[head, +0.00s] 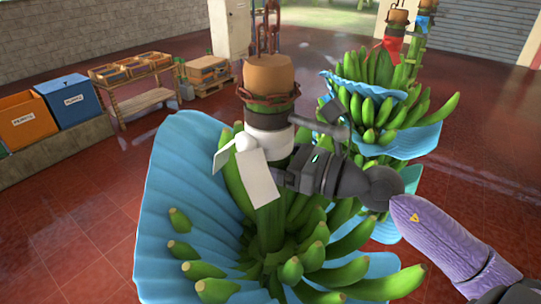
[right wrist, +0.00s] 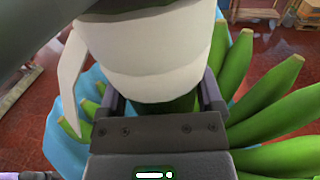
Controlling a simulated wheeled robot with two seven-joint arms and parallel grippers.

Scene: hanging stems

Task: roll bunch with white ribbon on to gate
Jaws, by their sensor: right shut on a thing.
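The nearest banana bunch (head: 300,245) hangs upright from a chain, with a white ribbon (head: 268,140) tied around its stem and the ribbon tails hanging down. A blue cover (head: 180,200) is spread around the fruit. My right gripper (head: 287,168) comes in from the right and is shut on the stem at the ribbon. In the right wrist view the white ribbon (right wrist: 150,55) fills the top, with the green stem (right wrist: 175,104) between the fingers just below it. My left gripper is not in view. No gate can be made out for certain.
A second bunch (head: 375,105) in a blue cover hangs close behind to the right. Farther bunches carry a red ribbon (head: 393,45) and a blue ribbon (head: 425,22). Orange (head: 28,122) and blue (head: 72,98) bins and a crate rack (head: 135,75) stand left. Red floor there is clear.

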